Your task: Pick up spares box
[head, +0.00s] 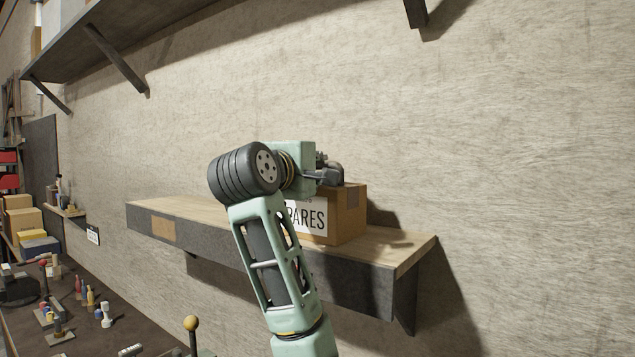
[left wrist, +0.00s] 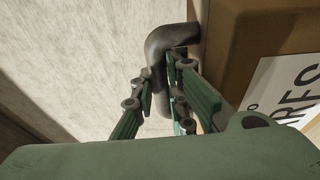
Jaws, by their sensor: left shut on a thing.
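The spares box (head: 347,218) is a brown carton with a white label, partly hidden by my left arm, so only "PARES" reads. It is at the right part of the wooden wall shelf (head: 398,252), and I cannot tell whether it touches the shelf. A dark curved handle (left wrist: 157,50) on the box shows in the left wrist view. My left gripper (head: 328,171) is at the top of the box, and in the left wrist view its fingers (left wrist: 162,100) are shut on the handle. My right gripper is out of view.
A higher shelf (head: 120,42) with brackets runs along the wall at upper left. A dark bench (head: 85,325) with tools and small bottles is at lower left. Boxes (head: 22,220) stand at far left. The wall right of the shelf is bare.

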